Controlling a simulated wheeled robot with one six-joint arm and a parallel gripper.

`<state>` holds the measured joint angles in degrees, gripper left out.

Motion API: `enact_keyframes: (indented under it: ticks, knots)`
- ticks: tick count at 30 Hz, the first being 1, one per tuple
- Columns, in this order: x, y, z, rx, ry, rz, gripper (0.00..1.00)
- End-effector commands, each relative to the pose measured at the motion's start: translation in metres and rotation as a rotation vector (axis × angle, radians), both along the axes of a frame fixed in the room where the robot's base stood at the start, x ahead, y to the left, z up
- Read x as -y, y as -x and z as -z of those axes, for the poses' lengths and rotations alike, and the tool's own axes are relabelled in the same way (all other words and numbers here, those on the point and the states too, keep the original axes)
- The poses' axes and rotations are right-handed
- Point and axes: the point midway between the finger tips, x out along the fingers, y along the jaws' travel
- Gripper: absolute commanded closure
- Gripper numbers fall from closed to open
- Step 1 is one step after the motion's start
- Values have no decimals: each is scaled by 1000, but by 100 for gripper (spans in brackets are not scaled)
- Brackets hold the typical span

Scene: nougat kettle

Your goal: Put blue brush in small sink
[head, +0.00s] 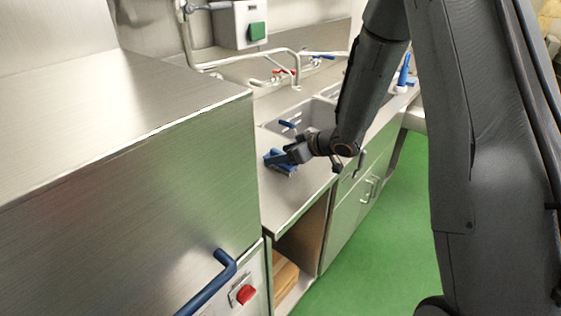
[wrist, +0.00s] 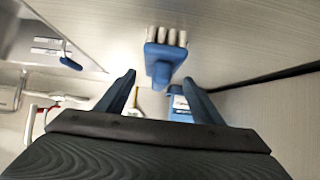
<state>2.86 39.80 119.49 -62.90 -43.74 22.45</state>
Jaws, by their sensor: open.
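In the wrist view, a blue brush (wrist: 164,62) with pale bristle tufts lies on the steel counter, its narrow blue part pointing back between the fingers. My gripper (wrist: 158,82) is open, its blue fingers on either side of the brush and apart from it. In the head view my gripper (head: 273,157) is low over the near end of the counter. Blue parts there overlap, and I cannot separate the brush from the fingers. A sink basin (head: 271,127) lies just beyond the gripper, with another basin (head: 329,91) farther along, partly behind my arm.
A blue handle (head: 287,124) shows at the near basin. Taps (head: 282,73) stand behind the basins. A blue upright item with a white base (head: 403,74) stands at the far counter end. A tall steel cabinet (head: 130,190) is at left; green floor (head: 370,250) is open at right.

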Motion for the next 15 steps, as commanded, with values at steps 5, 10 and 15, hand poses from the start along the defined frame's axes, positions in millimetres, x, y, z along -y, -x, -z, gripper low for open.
enact_keyframes:
  ticks: [5,10,15]
  knots:
    - [-12,-12,10,-2,0,0,39]
    - [-22,-23,21,-1,1,0,39]
    - [-26,-28,26,0,0,2,39]
